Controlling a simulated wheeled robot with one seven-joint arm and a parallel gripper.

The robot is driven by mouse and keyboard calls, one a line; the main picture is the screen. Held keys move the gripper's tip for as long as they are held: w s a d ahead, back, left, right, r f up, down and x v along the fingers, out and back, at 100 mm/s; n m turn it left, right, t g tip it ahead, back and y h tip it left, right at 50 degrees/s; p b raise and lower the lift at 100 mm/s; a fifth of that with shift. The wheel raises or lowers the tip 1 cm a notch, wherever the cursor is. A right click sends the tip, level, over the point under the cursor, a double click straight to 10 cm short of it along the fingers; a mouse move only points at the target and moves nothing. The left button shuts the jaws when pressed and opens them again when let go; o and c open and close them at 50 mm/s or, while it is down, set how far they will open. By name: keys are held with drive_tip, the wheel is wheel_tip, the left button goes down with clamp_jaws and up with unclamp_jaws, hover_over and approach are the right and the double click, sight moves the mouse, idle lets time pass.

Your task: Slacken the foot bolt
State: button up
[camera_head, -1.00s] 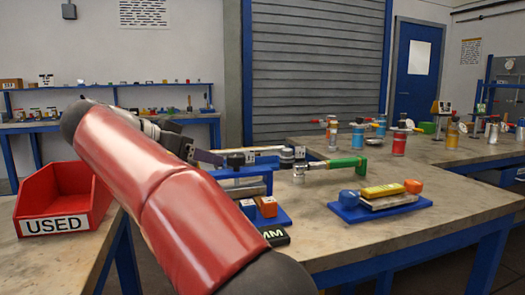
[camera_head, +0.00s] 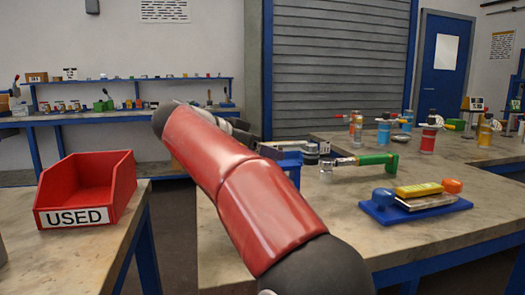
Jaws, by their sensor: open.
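I cannot make out the foot bolt in this view. My red arm link crosses the middle of the picture and covers part of the right workbench (camera_head: 350,235). Only a small grey piece of my wrist shows past its far end; my gripper's fingers are hidden. A tool with a green handle and a silver shaft (camera_head: 377,161) lies on that bench, to the right of the arm. Beside it, partly behind the arm, are a blue stand (camera_head: 290,165) and silver metal parts (camera_head: 310,150).
A red bin marked USED (camera_head: 88,190) stands on the left bench. A blue tray (camera_head: 415,211) with blue, yellow and orange pieces sits on the right bench. Several bottles (camera_head: 429,137) stand farther back. A floor gap separates the two benches.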

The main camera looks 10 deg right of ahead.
drive_tip(key=c, duration=1)
drive_tip(key=n+t+b, duration=0.1)
drive_tip(key=n+t+y+b, duration=0.1)
drive_tip(key=b, duration=0.1)
drive_tip(key=shift+s+f+b, duration=0.1)
drive_tip(key=shift+f+b, duration=0.2)
drive_tip(key=shift+o, duration=0.2)
drive_tip(key=shift+n+t+y+b, duration=0.7)
drive_tip(key=shift+n+t+b, duration=0.2)
drive_tip(key=shift+t+b, duration=0.1)
drive_tip(key=shift+r+n+t+y, duration=0.3)
drive_tip(key=shift+n+y, duration=0.1)
drive_tip(key=shift+n, duration=0.2)
drive_tip(key=shift+c, duration=0.2)
drive_tip(key=o, duration=1)
drive_tip(key=shift+a, duration=0.1)
